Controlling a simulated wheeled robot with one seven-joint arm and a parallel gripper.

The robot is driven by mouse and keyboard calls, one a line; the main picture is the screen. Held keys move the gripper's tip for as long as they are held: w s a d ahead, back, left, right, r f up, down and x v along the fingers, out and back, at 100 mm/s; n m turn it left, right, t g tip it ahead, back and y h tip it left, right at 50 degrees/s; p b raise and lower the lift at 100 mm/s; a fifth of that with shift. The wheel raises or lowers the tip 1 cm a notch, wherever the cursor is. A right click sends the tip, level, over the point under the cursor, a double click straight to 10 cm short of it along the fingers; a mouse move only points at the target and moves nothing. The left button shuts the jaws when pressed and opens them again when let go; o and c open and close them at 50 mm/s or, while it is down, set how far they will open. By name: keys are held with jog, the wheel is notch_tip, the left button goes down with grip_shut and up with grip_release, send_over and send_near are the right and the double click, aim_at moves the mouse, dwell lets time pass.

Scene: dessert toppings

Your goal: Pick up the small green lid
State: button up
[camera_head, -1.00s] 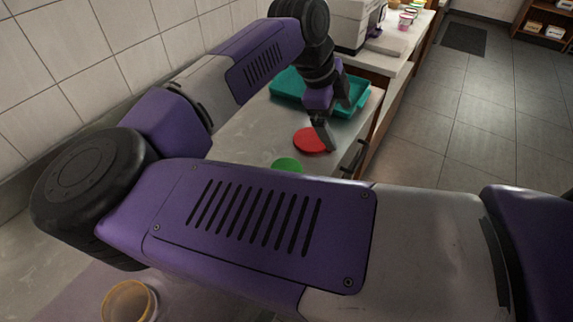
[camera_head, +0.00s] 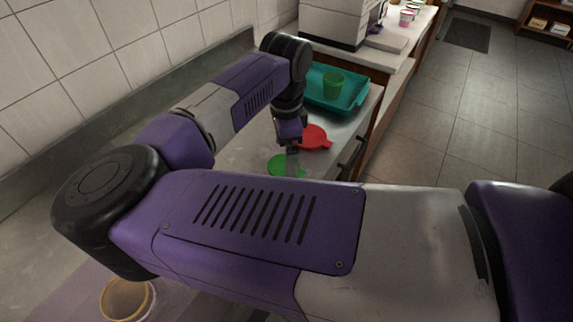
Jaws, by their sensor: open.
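The small green lid (camera_head: 277,165) lies flat on the grey counter, its lower edge hidden behind my arm. My gripper (camera_head: 291,170) points down at the lid, with its finger in front of the lid's right part. It is open. I cannot tell whether the fingers touch the lid or hover just above it. A red lid (camera_head: 315,138) lies on the counter just beyond, to the right of the gripper.
A white machine (camera_head: 333,22) stands farther back. An orange-rimmed cup (camera_head: 126,300) is at the lower left. Drawer handles line the counter's right edge.

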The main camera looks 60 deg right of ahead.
jog(key=shift+f, duration=1.4)
jog(key=c, duration=1.4)
jog(key=shift+r, duration=0.1)
